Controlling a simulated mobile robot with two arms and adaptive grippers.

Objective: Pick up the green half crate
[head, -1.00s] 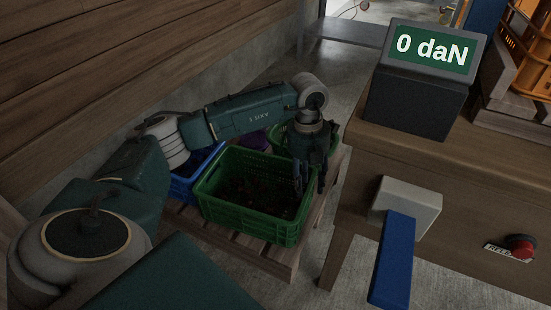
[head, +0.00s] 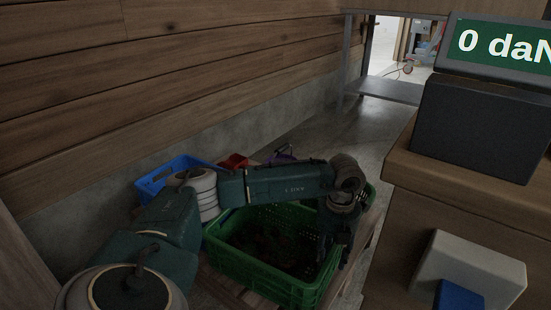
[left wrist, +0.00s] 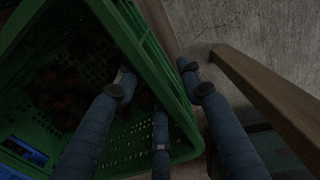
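A green crate (head: 262,283) with dark reddish contents stands on a low wooden pallet in the head view. It fills the left side of the left wrist view (left wrist: 150,52). My left gripper (head: 336,250) points down at the crate's right end. In the left wrist view its fingers (left wrist: 158,78) straddle the crate's wall, one side inside and one outside. They are spread with the rim between them, and I see no clear grip on it. My right gripper is not in view.
A blue crate (head: 160,180), a red thing (head: 233,160) and a purple crate (head: 284,153) stand behind. A plank wall (head: 200,70) rises at the left. A wooden bench with a display (head: 505,48) stands close on the right. Bare floor (head: 345,135) lies at the back.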

